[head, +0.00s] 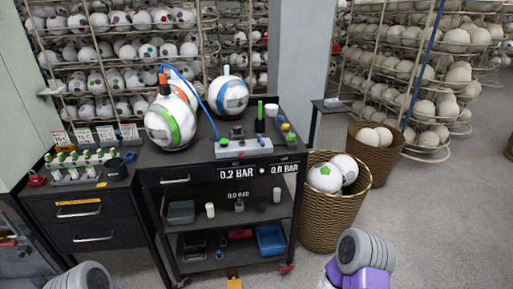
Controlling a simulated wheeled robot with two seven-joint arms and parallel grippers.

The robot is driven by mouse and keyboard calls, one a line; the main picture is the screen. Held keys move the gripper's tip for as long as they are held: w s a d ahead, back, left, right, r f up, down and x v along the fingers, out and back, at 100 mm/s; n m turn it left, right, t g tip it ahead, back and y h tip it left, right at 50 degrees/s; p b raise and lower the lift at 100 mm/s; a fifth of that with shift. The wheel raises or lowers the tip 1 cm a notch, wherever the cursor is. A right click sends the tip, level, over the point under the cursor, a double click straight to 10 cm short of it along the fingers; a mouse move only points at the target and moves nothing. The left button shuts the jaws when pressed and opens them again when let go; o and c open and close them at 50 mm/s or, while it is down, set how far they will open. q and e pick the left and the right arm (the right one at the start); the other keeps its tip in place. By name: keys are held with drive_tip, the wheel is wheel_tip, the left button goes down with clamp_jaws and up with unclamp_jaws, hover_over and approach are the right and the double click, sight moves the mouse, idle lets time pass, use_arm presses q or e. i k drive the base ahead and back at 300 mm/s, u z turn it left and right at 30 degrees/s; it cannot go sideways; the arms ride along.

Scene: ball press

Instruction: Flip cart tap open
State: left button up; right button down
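The black cart (160,158) stands in the middle of the head view. On its top sits a grey control box (243,149) with a green knob (224,142) at its left end. A small dark fitting (237,132) stands behind the box. I cannot tell which of these parts is the tap, or its position. A blue hose (205,105) arches from the balls to the box. Grey rounded parts of my arms show at the bottom left and bottom right, with purple on the right one. No gripper fingertips are visible.
Balls (170,123) sit on the cart's left top. Readouts (236,173) show 0.2 BAR and 0.0 BAR. A drawer cabinet (85,222) adjoins the cart at left. Wicker baskets (332,215) of balls stand at right. Open floor (450,220) lies beyond them.

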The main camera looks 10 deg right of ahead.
sight(259, 136)
drive_tip(key=z, duration=0.25)
drive_tip(key=i, duration=1.1)
drive_tip(key=u, duration=0.7)
